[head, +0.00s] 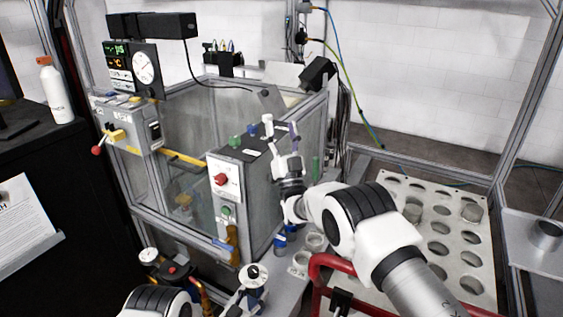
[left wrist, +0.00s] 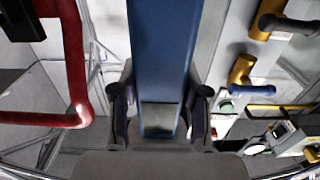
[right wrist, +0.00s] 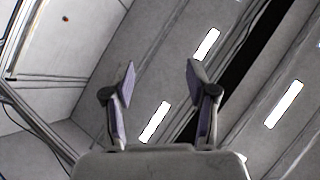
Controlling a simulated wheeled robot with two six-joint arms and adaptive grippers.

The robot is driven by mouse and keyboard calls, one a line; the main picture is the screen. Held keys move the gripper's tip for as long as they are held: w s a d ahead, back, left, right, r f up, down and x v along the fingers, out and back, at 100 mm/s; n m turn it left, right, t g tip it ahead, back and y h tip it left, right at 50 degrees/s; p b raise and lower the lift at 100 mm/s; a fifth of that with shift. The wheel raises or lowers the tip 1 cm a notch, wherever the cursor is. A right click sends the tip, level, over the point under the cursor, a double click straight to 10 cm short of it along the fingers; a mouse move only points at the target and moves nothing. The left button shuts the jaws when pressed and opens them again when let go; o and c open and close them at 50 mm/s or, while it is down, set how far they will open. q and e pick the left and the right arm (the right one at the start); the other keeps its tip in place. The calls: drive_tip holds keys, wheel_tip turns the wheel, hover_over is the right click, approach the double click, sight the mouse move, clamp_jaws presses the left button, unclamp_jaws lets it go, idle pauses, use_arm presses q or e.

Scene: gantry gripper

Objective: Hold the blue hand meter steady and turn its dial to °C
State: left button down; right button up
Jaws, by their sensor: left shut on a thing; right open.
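The blue meter (left wrist: 160,50) fills the middle of the left wrist view as a long blue body with a grey patch at its near end. My left gripper (left wrist: 160,108) is shut on it, one finger on each side. In the head view the left arm is at the bottom; its fingertips and the meter cannot be made out clearly there. The dial and its markings are not visible. My right gripper (head: 281,130) is raised beside the grey control box, fingers upward, open. The right wrist view shows nothing between its fingers (right wrist: 161,88).
The grey control box (head: 257,182) with buttons and the glass-walled cabinet (head: 178,160) stand close by on the left. A red tube frame (head: 318,270) is near my arms. A white perforated rack (head: 440,243) is at right. A white bottle (head: 55,90) stands far left.

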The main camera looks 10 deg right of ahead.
idle(0.3)
drive_tip(key=w+d+f+m+g+h, duration=0.1)
drive_tip(key=w+f+m+g+h, duration=0.1)
drive_tip(key=w+m+g, duration=0.1)
drive_tip(key=m+g+y, duration=0.3)
drive_tip(key=m+g, duration=1.3)
drive_tip(key=g, duration=0.7)
approach(253, 269)
drive_tip(key=x, duration=0.8)
drive_tip(key=shift+f, duration=0.2)
drive_tip(key=shift+w+a+f, duration=0.1)
drive_tip(key=shift+w+f, duration=0.05)
drive_tip(key=shift+f, duration=0.15)
